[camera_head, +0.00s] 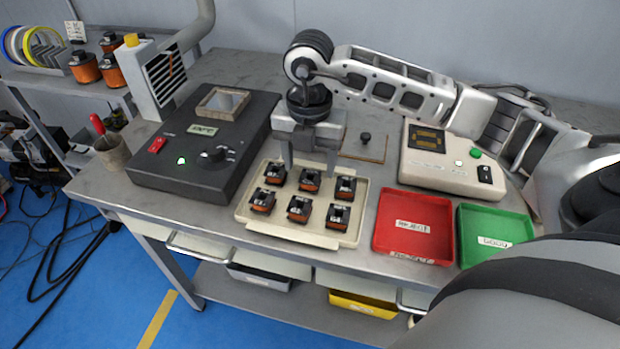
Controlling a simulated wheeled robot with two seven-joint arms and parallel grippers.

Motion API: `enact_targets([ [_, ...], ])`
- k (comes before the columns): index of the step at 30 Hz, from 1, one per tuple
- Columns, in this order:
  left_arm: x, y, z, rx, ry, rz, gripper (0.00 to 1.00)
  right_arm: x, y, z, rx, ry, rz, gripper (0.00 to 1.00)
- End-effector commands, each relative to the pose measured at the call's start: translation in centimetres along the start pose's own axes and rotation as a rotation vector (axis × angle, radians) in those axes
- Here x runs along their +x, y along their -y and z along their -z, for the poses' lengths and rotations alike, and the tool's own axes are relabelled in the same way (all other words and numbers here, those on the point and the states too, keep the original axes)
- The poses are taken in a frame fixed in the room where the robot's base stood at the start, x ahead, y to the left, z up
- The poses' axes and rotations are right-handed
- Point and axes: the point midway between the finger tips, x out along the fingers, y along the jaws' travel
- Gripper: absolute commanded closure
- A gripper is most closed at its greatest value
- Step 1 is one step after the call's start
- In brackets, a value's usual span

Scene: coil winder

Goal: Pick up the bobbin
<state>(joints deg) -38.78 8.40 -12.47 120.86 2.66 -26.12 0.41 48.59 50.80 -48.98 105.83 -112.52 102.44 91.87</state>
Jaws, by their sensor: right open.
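Several small bobbins, black with copper-orange windings, stand in two rows in a cream tray (252,224) on the grey bench. The back row holds a left bobbin (275,173), a middle bobbin (310,181) and a right bobbin (345,188). The front row has a left one (262,201), a middle one (299,209) and a right one (337,216). My right gripper (310,170) points down over the back middle bobbin, open, with one finger on each side of it in the picture. Whether the fingers touch it I cannot tell. My left gripper is out of view.
A black box (150,165) with a knob and red switch stands left of the tray. A red bin (385,230) and a green bin (470,245) sit to the right, with a cream tester (420,170) behind. A small plate with a knob (365,140) lies behind the tray.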

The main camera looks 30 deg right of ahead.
Motion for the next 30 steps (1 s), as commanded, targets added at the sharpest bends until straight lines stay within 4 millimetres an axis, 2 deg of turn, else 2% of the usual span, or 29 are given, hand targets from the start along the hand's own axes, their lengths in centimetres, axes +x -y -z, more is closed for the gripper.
enact_targets([
  [3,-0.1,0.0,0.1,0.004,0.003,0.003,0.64,1.9,0.3,0.0,0.000,-0.003,0.004,0.40],
  [6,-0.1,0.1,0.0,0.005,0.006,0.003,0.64,2.9,0.2,-0.1,0.001,-0.001,0.001,0.40],
  [14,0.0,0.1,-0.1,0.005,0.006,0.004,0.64,3.4,0.2,-0.1,0.000,0.000,-0.001,0.40],
  [15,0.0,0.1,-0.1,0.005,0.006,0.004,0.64,3.4,0.2,-0.1,0.000,0.000,-0.001,0.43],
  [20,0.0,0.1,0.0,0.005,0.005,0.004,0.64,3.3,0.2,-0.1,0.000,0.000,-0.001,0.87],
  [30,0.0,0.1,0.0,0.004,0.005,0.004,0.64,3.1,0.2,-0.1,0.000,0.000,-0.002,0.89],
])
